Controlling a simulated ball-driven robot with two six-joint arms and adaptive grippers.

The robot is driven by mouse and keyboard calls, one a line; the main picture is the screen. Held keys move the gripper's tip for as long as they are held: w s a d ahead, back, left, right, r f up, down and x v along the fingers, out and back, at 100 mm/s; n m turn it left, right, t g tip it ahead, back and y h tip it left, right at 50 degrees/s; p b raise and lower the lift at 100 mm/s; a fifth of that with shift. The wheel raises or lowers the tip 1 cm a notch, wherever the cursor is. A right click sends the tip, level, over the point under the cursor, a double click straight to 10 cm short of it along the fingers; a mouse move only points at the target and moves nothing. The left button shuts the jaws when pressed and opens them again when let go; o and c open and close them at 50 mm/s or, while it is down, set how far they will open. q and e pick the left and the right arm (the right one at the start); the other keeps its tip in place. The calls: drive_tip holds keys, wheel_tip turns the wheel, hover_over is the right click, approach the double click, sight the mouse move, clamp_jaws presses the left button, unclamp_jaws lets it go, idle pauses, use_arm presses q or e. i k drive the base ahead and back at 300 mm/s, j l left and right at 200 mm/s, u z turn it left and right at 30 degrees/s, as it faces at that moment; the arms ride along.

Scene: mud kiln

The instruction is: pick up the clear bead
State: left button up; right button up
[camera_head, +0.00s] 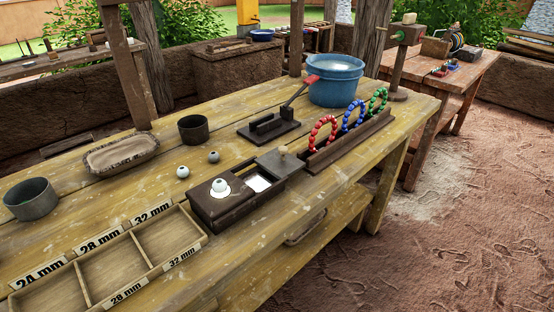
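A small pale bead (183,171) lies on the yellowish wooden table (240,232), left of the middle. A slightly greyer bead (213,156) lies just behind it to the right. A larger white ball (220,185) sits at the left part of a dark wooden box (225,212), whose lid (280,163) is partly slid aside. The beads are too small to tell which one is clear. Neither of my grippers shows in this view.
A sectioned tray (112,265) marked 24 mm, 28 mm and 32 mm lies front left. Around the beads are a dark cup (194,129), a shallow dish (121,153) and a metal bowl (31,198). A rack (347,141) holds red, blue and green bead rings. A blue pot (336,85) stands behind.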

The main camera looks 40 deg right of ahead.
sight(219, 186)
drive_tip(key=l+u, duration=0.4)
drive_tip(key=k+l+u, duration=0.2)
drive_tip(key=l+u, duration=0.2)
drive_tip(key=k+l+u, duration=0.15)
drive_tip(key=l+u, duration=0.25)
drive_tip(key=j, duration=0.1)
